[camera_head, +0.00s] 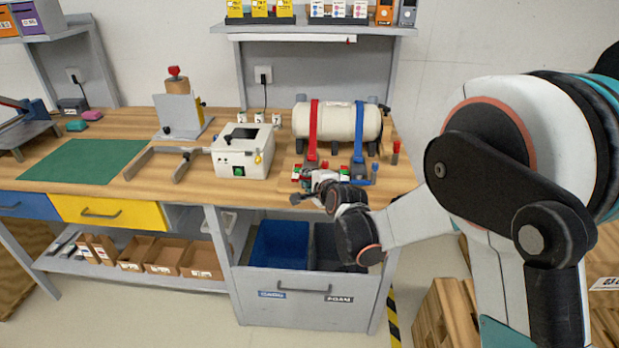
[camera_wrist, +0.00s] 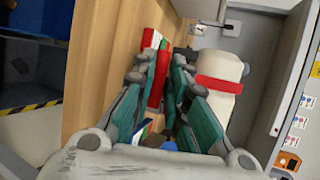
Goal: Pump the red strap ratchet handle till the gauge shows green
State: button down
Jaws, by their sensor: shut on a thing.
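A cream cylinder (camera_head: 346,122) lies on dark cradles on the wooden bench, with a red strap (camera_head: 313,130) and a blue strap (camera_head: 359,128) over it. My gripper (camera_head: 312,176) is at the front foot of the red strap. In the wrist view, the green-padded fingers of my gripper (camera_wrist: 164,66) are closed around a red handle (camera_wrist: 158,82). The red strap (camera_wrist: 218,86) shows beside it on the cylinder (camera_wrist: 220,68). A small red, white and green piece (camera_wrist: 152,40) is just past the fingertips; I cannot read any gauge indication. The ratchet body is mostly hidden by my gripper.
The blue ratchet (camera_head: 361,172) is close on the right. A red-topped peg (camera_head: 395,152) stands near the bench's right end. A white box (camera_head: 243,150) stands to the left. Below is an open drawer (camera_head: 300,296) with bins. A shelf (camera_head: 312,29) is above.

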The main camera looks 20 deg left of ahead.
aim_at(311, 167)
jog(key=shift+r+g+p, duration=0.3)
jog(key=shift+r+p, duration=0.1)
jog(key=shift+r, duration=0.15)
jog(key=shift+w+r+p, duration=0.1)
jog(key=shift+r+p, duration=0.15)
jog(key=shift+p, duration=0.2)
jog(key=shift+m+g+h, duration=0.4)
jog(key=shift+g+h, duration=0.2)
jog(key=shift+g, duration=0.3)
jog(key=r+p, duration=0.2)
jog(key=w+r+p, duration=0.1)
jog(key=r+p, duration=0.1)
jog(key=shift+w+a, duration=0.1)
jog(key=shift+w, duration=0.1)
jog(key=w+r+g+p, duration=0.2)
jog(key=p, duration=0.1)
jog(key=w+r+g+h+p, duration=0.1)
jog(key=g+p, duration=0.1)
jog(key=shift+a+r+m, duration=0.2)
jog(key=shift+a+m, duration=0.2)
jog(key=shift+w+a+r+g+h+p, duration=0.15)
jog(key=shift+w+r+g+p, duration=0.25)
jog(key=shift+w, duration=0.3)
jog(key=shift+w+a+r+g+h+p, duration=0.2)
jog(key=shift+w+r+p, duration=0.1)
jog(key=shift+w+p, duration=0.3)
jog(key=shift+w, duration=0.1)
